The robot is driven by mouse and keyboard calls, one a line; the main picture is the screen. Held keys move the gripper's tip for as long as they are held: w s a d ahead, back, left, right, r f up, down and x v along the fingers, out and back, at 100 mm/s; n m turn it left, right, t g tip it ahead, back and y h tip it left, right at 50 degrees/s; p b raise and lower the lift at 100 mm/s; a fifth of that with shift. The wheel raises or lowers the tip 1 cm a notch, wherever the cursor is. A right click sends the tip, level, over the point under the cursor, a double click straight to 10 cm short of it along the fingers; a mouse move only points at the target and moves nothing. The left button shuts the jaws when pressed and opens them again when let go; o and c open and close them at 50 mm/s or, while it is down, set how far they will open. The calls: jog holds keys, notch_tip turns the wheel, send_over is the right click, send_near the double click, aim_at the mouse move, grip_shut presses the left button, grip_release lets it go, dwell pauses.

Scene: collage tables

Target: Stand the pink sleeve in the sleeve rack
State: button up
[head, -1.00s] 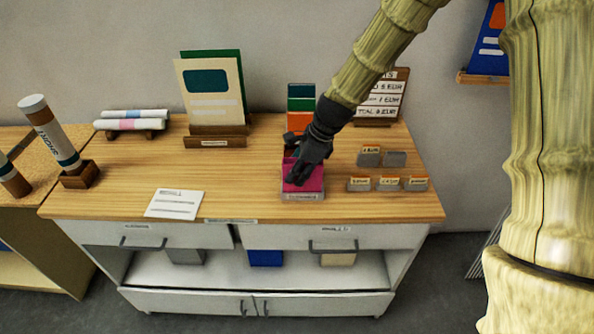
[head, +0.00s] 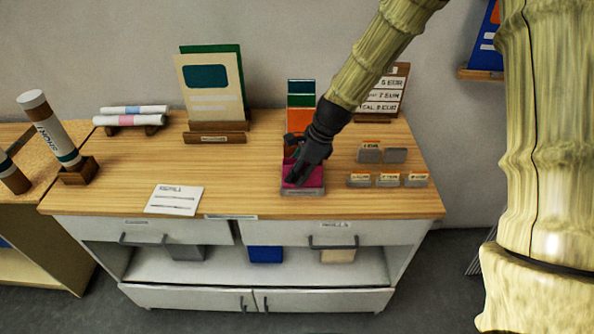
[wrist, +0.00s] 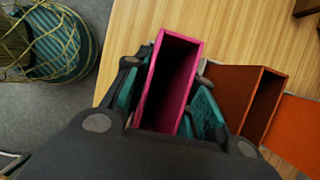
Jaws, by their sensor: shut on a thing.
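The pink sleeve (head: 315,176) is upright near the front of the right half of the counter. My gripper (head: 298,172) is shut on it from above. In the wrist view the sleeve (wrist: 170,75) is a thin, open-topped box between my teal-padded fingers (wrist: 168,110). The sleeve rack (head: 303,193) shows as a low grey labelled front edge just below the sleeve. The sleeve's lower end is hidden, so I cannot tell how deep it sits.
An orange sleeve (wrist: 240,95) stands close behind the pink one. A striped card (head: 301,95) rises behind my gripper. Small labelled holders (head: 388,180) stand to the right, and a white card (head: 174,200) lies left. Bare wood lies between (head: 240,180).

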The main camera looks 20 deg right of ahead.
jog(key=o, duration=1.1)
jog(key=shift+r, duration=0.1)
jog(key=v, duration=1.2)
jog(key=shift+s+d, duration=0.1)
